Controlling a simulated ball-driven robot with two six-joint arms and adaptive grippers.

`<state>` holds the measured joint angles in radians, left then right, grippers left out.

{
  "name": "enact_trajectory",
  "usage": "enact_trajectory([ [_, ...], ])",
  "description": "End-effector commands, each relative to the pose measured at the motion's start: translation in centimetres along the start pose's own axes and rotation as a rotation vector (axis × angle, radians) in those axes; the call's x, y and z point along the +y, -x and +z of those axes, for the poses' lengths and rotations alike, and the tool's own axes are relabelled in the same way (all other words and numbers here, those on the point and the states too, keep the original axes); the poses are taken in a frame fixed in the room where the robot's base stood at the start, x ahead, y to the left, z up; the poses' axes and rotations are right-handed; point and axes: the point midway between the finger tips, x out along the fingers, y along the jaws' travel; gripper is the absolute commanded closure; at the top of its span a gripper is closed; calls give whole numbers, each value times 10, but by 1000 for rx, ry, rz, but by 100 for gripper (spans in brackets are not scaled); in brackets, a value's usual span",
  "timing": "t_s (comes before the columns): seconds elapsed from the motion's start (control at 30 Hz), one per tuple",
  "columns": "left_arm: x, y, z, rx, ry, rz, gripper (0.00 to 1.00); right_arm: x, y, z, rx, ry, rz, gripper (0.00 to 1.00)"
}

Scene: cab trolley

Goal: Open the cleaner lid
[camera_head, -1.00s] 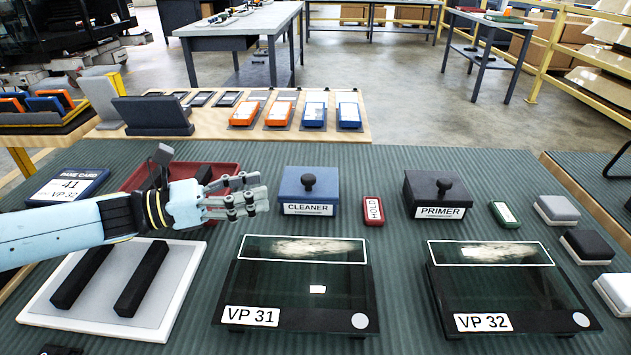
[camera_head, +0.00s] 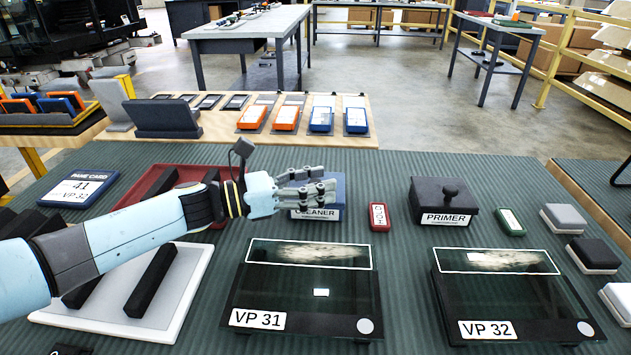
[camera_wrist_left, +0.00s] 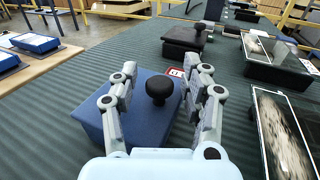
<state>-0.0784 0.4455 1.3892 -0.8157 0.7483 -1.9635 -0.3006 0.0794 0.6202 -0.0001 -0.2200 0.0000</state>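The blue cleaner box (camera_head: 331,213), labelled CLEANER, stands on the green ribbed mat and is partly hidden behind my left gripper in the head view. Its lid (camera_wrist_left: 138,88) is down, with a round black knob (camera_wrist_left: 159,90) on top in the left wrist view. My left gripper (camera_head: 322,182) reaches over the box from the left. In the wrist view its fingers (camera_wrist_left: 157,82) are spread apart with the knob in the gap between them, not clasped. The knob is hidden by the fingers in the head view. My right gripper is not in view.
A red HOLD tag (camera_head: 379,217) lies right of the box, then the black PRIMER box (camera_head: 445,203) with its own knob. Glass panes VP 31 (camera_head: 300,290) and VP 32 (camera_head: 515,295) lie in front. A red tray (camera_head: 150,180) sits under my arm.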

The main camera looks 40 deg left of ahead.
Motion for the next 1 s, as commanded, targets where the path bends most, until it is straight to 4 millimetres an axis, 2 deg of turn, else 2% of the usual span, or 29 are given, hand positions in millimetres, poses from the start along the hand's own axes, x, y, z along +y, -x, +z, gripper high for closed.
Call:
enact_trajectory([
  [0.07, 0, 0, 0, 0, 0, 0, 64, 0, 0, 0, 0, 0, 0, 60],
  [0.33, 0, 0, 0, 0, 0, 0, 99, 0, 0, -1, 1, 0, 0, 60],
  [1.0, 0, 2, -1, 3, 2, -1, 100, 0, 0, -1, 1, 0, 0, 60],
])
